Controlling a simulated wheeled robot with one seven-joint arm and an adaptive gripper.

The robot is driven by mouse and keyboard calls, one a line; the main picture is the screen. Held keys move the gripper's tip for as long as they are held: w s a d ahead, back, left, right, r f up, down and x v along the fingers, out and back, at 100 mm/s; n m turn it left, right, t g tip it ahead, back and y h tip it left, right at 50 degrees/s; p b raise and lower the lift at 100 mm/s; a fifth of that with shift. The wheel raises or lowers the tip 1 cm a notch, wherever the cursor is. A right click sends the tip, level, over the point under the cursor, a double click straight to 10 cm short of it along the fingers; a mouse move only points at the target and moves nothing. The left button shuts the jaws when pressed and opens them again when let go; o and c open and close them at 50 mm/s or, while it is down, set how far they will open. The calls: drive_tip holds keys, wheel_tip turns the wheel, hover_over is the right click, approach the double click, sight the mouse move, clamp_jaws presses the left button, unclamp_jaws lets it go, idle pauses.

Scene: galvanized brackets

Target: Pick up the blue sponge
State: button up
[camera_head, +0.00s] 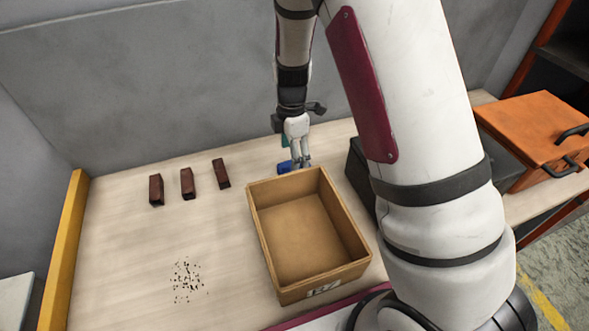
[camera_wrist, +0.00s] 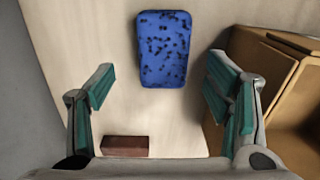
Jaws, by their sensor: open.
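The blue sponge (camera_wrist: 164,48) shows in the wrist view at the top middle, a rounded rectangle with dark specks, lying on the light tabletop. In the head view the sponge (camera_head: 285,167) is a small blue patch behind the box, partly hidden by my gripper. My gripper (camera_head: 297,157) is over it near the back wall. In the wrist view my gripper (camera_wrist: 162,103) is open, with green-padded fingers spread wide and nothing between them. The sponge lies ahead of the fingertips, between their lines, apart from both.
An empty cardboard box (camera_head: 262,222) stands just in front of the sponge. Several dark red-brown blocks (camera_head: 187,184) stand to the left. Dark specks (camera_head: 187,281) lie on the table (camera_head: 120,245). A dark container (camera_head: 360,170) and an orange case (camera_head: 530,130) stand right.

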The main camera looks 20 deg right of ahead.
sight(283, 167)
drive_tip(key=f, duration=0.5)
drive_tip(key=shift+s, duration=0.2)
drive_tip(key=shift+r, duration=0.1)
drive_tip(key=c, duration=1.1)
